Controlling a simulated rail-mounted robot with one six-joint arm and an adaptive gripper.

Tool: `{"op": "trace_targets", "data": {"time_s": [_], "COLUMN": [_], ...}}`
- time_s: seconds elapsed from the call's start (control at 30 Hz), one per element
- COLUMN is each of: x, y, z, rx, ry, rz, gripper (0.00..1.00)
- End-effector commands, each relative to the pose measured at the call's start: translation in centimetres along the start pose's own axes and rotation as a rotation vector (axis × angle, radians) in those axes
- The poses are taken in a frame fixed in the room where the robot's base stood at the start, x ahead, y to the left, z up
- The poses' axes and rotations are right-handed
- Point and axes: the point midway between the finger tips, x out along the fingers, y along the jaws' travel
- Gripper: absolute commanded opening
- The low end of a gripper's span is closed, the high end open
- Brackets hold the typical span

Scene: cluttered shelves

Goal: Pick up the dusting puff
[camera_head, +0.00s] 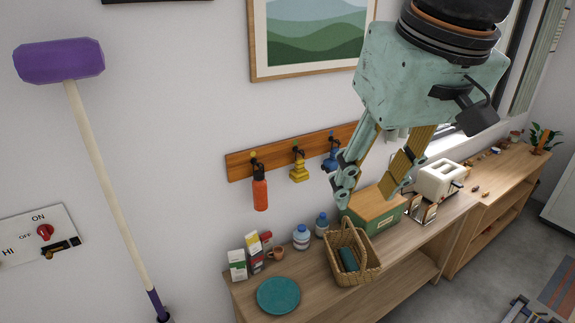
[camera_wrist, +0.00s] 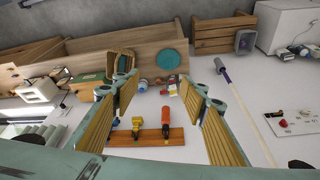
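No thing in view is plainly a dusting puff, and I cannot tell which one it is. An orange bottle-shaped thing (camera_head: 260,194), a yellow tiered thing (camera_head: 299,172) and a blue thing (camera_head: 331,161) hang from a wooden hook rack (camera_head: 240,166) on the wall. The orange thing (camera_wrist: 166,121) and yellow thing (camera_wrist: 136,126) also show in the wrist view. My gripper (camera_head: 367,194) is open and empty, in front of the wall to the right of the rack. In the wrist view its fingers (camera_wrist: 162,82) are spread wide. The gripper partly covers the rack's right end.
A purple-headed long pole (camera_head: 108,185) leans at the left. On the wooden shelf unit (camera_head: 330,302) are a teal plate (camera_head: 279,295), a wicker basket (camera_head: 365,270), small boxes, bottles, a green box (camera_head: 378,222) and a toaster (camera_head: 438,180). A framed picture (camera_head: 252,40) hangs above.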

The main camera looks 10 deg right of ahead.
Motion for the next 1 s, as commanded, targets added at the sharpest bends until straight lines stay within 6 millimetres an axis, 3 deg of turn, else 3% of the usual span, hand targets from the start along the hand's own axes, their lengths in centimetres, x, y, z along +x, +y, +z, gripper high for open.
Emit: {"op": "trace_targets", "data": {"time_s": [0.53,1.0], "x": [2.6,6.3], "y": [0.7,1.6], "z": [-11.5,-20.8], "rx": [-0.063,-0.119], "ry": [0.004,0.011], "rz": [-0.026,-0.047], "gripper": [0.4,0.4]}}
